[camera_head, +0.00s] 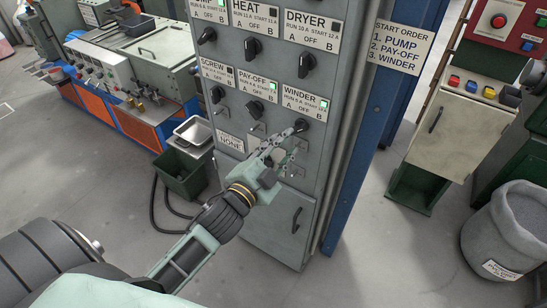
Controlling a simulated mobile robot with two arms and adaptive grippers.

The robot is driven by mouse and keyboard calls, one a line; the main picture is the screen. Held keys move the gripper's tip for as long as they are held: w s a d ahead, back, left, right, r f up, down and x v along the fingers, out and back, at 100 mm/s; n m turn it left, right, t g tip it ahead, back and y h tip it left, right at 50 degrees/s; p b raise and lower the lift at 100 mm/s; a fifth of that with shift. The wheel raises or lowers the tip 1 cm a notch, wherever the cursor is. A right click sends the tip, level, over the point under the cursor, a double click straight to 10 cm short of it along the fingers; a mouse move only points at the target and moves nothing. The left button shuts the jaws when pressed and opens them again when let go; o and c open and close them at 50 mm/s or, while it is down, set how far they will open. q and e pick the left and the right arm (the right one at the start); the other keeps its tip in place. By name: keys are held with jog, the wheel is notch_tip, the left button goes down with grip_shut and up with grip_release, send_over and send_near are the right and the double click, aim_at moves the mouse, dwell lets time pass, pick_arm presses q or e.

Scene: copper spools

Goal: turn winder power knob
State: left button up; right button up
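The winder power knob (301,125) is a small dark rotary knob on the grey control cabinet, below the white WINDER label (301,103) with positions A, OFF and B. A small green lamp (324,104) shows on that label. My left gripper (288,138) reaches up from below left, with its fingertips at or just beside the knob. The fingers partly cover the knob's lower left, so I cannot tell whether they touch or grip it, or exactly which way it points. My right gripper is not in view.
The PAY-OFF knob (255,109) is close by on the left, and the SCREW knob (216,95) is further left. A blue post (366,135) carries a START ORDER sign (397,47) right of the cabinet. A grey bin (507,225) stands on open floor at right.

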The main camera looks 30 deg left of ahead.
pick_arm(q)
jog(key=shift+s+a, duration=0.15)
jog(key=shift+s, duration=1.2)
jog(key=shift+s+a, duration=0.1)
jog(key=shift+s, duration=1.2)
jog(key=s+a+f+n+g+y+b, duration=0.15)
jog(key=s+f+g, duration=0.25)
jog(key=f, duration=1.7)
jog(key=s+f+n+g+b, duration=0.3)
jog(key=s+f+g, duration=0.15)
jog(key=f, duration=1.65)
jog(key=s+d+f+n+g+b, duration=0.1)
jog(key=s+f+g, duration=0.3)
jog(key=s+f, duration=0.9)
jog(key=s+f+n+g+b, duration=0.2)
jog(key=s+f+g, duration=0.2)
jog(key=s+f, duration=0.8)
jog(key=s, duration=0.6)
jog(key=shift+s+d+f+b, duration=0.2)
jog(key=shift+d+f+b, duration=0.1)
jog(key=shift+d+f, duration=0.1)
jog(key=shift+g, duration=0.25)
